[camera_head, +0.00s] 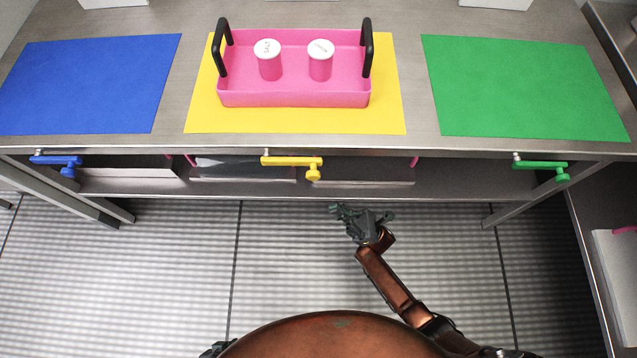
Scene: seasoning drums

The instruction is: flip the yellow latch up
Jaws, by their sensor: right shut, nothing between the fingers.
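The yellow latch (292,162) is on the front edge of the metal table, below the yellow mat. Its bar lies roughly level, with a pivot at the left end and a round knob (313,176) hanging at the right end. My right gripper (340,210) is shut and empty, in front of the table and below and a little right of the knob. It is apart from the latch. My left gripper is not clearly visible; only a dark part of mine shows at the bottom edge.
A blue latch (58,161) and a green latch (541,166) sit on the same edge. A pink tray (293,99) with two white-lidded drums stands on the yellow mat (388,115). A blue mat (90,82) and a green mat (522,85) lie either side. Open floor surrounds my right gripper.

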